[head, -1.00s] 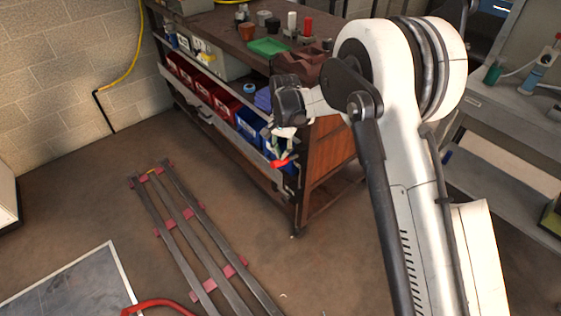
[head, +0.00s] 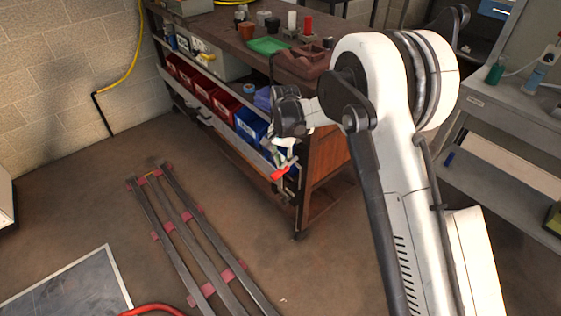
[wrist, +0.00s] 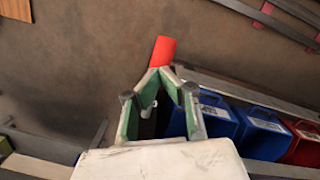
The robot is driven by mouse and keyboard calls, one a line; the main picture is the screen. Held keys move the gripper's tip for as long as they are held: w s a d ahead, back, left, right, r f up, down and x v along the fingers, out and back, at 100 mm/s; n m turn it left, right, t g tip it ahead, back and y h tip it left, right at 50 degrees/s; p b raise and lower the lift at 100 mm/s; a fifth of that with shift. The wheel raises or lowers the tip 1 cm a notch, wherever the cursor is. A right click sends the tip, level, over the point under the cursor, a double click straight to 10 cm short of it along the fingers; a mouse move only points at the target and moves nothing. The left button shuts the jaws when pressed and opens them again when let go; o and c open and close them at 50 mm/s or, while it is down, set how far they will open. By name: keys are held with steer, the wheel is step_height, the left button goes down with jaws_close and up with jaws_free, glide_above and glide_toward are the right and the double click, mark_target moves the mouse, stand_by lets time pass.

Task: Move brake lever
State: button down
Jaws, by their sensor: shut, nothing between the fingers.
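A red, flat-ended piece (head: 280,174), which looks like the brake lever's handle, shows at the front of the workbench, low beside the blue bins. In the wrist view the red piece (wrist: 163,50) lies just beyond my fingertips. My gripper (wrist: 164,71) has its green-padded fingers angled together, with the tips closed at the near end of the red piece. I cannot tell whether they touch it. In the head view my gripper (head: 283,160) points down in front of the bench's lower shelf. The rest of the lever is hidden.
The workbench (head: 222,32) carries a green tray (head: 268,45) and several small items. Blue bins (wrist: 265,132) and red bins (head: 225,103) fill its shelf. Long metal bars (head: 192,235) lie on the floor at left. The floor between bars and bench is clear.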

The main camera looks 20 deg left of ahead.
steer(key=w, duration=0.1)
steer(key=w+r, duration=0.1)
steer(key=w, duration=0.1)
steer(key=shift+d, duration=0.15)
steer(key=shift+r, duration=0.1)
step_height(320, 180, up, 12)
steer(key=w, duration=0.1)
stand_by(0.7)
steer(key=shift+w, duration=0.1)
